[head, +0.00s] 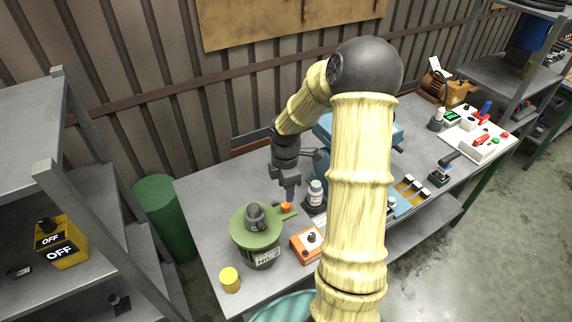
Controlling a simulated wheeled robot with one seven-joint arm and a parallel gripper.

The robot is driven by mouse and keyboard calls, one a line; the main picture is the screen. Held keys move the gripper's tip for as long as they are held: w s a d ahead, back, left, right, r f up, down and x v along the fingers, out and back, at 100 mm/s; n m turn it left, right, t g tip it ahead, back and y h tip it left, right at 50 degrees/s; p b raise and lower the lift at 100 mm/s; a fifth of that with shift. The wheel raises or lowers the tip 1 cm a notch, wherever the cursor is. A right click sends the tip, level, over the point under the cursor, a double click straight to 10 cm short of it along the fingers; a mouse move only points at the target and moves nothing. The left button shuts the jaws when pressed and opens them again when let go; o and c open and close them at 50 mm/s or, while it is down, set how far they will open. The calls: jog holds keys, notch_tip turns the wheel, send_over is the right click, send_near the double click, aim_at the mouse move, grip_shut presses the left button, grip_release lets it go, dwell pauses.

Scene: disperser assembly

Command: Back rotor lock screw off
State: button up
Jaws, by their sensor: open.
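A green cylindrical vessel (262,248) with a dark knob (256,214) on its lid stands on the left part of the grey bench. A small orange cap (286,207), possibly the rotor lock screw, sits by a green arm at the vessel's right. My gripper (290,199) points down just above the orange cap. It is open. Its fingertips are small here, and I cannot tell whether they surround or touch the cap.
A white bottle (315,193) stands close to my gripper's right.

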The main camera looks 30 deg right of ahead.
notch_tip(320, 180, up, 10)
jog(key=b, duration=0.1)
jog(key=shift+a+f, duration=0.1)
dwell(0.5)
jog(key=s+a+f+m+t+b, duration=0.1)
jog(key=s+a+f+m+b, duration=0.1)
jog(key=s+a+m, duration=0.4)
jog(key=s+a+f+m+t+b, duration=0.1)
jog(key=s+a+f+m, duration=0.3)
jog(key=s+a+m, duration=0.3)
jog(key=m, duration=0.3)
jog(key=shift+t+b, duration=0.3)
jog(key=shift+b, duration=0.1)
dwell(0.4)
